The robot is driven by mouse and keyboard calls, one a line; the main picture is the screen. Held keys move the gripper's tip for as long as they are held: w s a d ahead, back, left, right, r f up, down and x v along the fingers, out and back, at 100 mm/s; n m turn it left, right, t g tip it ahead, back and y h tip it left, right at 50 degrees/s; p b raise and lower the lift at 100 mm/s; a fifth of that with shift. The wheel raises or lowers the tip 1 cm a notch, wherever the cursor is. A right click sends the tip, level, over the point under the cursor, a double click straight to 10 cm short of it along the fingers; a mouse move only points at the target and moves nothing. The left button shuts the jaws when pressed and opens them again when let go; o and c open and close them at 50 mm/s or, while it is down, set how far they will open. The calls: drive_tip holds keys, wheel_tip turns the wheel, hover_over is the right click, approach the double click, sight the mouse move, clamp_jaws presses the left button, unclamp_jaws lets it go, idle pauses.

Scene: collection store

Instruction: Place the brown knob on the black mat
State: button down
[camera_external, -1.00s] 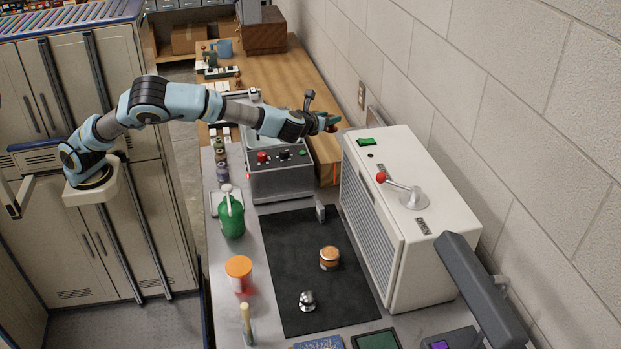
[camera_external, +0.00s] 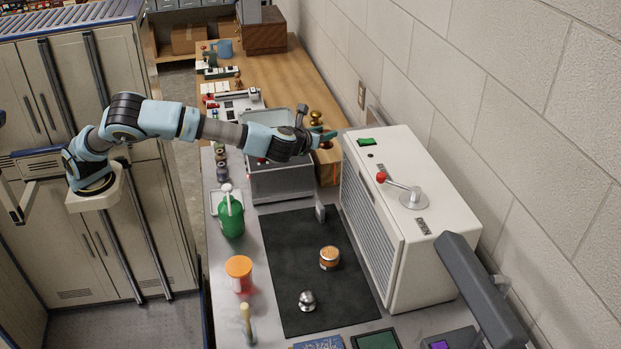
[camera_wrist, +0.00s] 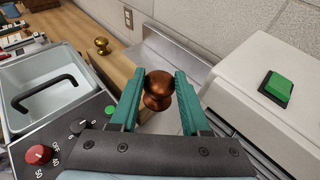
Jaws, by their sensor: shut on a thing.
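The brown knob (camera_wrist: 158,88) is a shiny copper-brown piece with a round head. It sits between the two green fingers of my gripper (camera_wrist: 158,92) in the wrist view, and the jaws are shut on it. In the external view my gripper (camera_external: 326,137) is over the back of the bench, between the grey device and the white machine; the knob is mostly hidden there. The black mat (camera_external: 285,255) lies flat on the bench, nearer the camera than my gripper. A silver knob (camera_external: 307,300) and an orange-and-silver round piece (camera_external: 329,258) stand on it.
The white machine (camera_external: 375,215) with a red-tipped lever borders the mat on the right. The grey device (camera_external: 280,180) stands behind it. A green bottle (camera_external: 231,215) and orange-lidded jar (camera_external: 239,275) stand left. A brass knob (camera_wrist: 101,45) is farther back. The mat's left half is clear.

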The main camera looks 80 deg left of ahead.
drive_tip(key=s+d+f+b, duration=0.1)
drive_tip(key=s+d+f, duration=0.4)
drive_tip(key=s+d, duration=0.25)
drive_tip(key=s+d+f+b, duration=0.1)
drive_tip(key=s+d+f, duration=0.45)
drive_tip(key=d, duration=0.25)
drive_tip(key=shift+s+d+f+p, duration=0.15)
drive_tip(key=shift+f+p, duration=0.3)
drive_tip(key=shift+f, duration=1.05)
drive_tip(key=shift+s+a+f+p, duration=0.15)
drive_tip(key=shift+f+p, duration=0.25)
drive_tip(key=shift+f, duration=1.15)
drive_tip(key=shift+s+d+f+p, duration=0.15)
drive_tip(key=shift+f+p, duration=0.3)
drive_tip(key=shift+f, duration=1.05)
drive_tip(key=shift+c, duration=1.9)
unclamp_jaws()
drive_tip(key=shift+f, duration=0.15)
